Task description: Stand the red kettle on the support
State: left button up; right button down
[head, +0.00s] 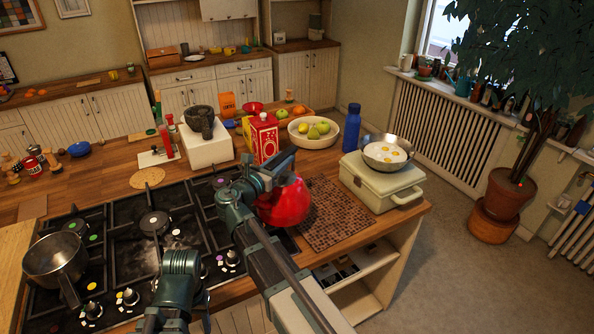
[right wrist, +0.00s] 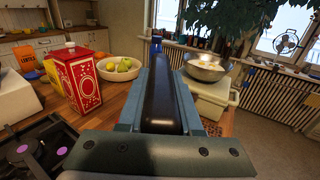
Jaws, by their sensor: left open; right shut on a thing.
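The red kettle (head: 287,203) is in the head view, between the hob's right side and a brown chequered mat (head: 343,222). The mat lies flat, and I cannot tell whether it is the support. My right gripper (head: 272,172) is shut on the kettle's black handle (right wrist: 160,100), and it hides the kettle's top and left side. I cannot tell whether the kettle's base touches anything. My left gripper (head: 181,262) is open and low over the front of the hob, apart from the kettle.
A steel saucepan (head: 57,262) stands on the left of the hob (head: 150,250). A red carton (head: 262,138), a fruit bowl (head: 314,138) and a blue bottle (head: 352,127) stand behind. A pan (head: 386,152) rests on the cream box (head: 378,186) at right. A round mat (head: 147,178) lies left.

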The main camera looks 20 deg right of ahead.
jog(key=w+a+r+n+t+y+p, duration=0.5)
jog(key=w+a+n+y, duration=0.4)
jog(key=a+y, duration=0.2)
jog(key=shift+w+a+r+t+y, duration=0.15)
jog(key=shift+a+r+t+y, duration=0.3)
jog(key=shift+a+t, duration=0.9)
notch_tip(320, 180, down, 8)
jog(key=b, duration=0.8)
jog(key=shift+f, duration=0.25)
jog(key=shift+f+b, duration=0.6)
jog(key=shift+b, duration=0.3)
jog(key=c, duration=0.5)
grip_release()
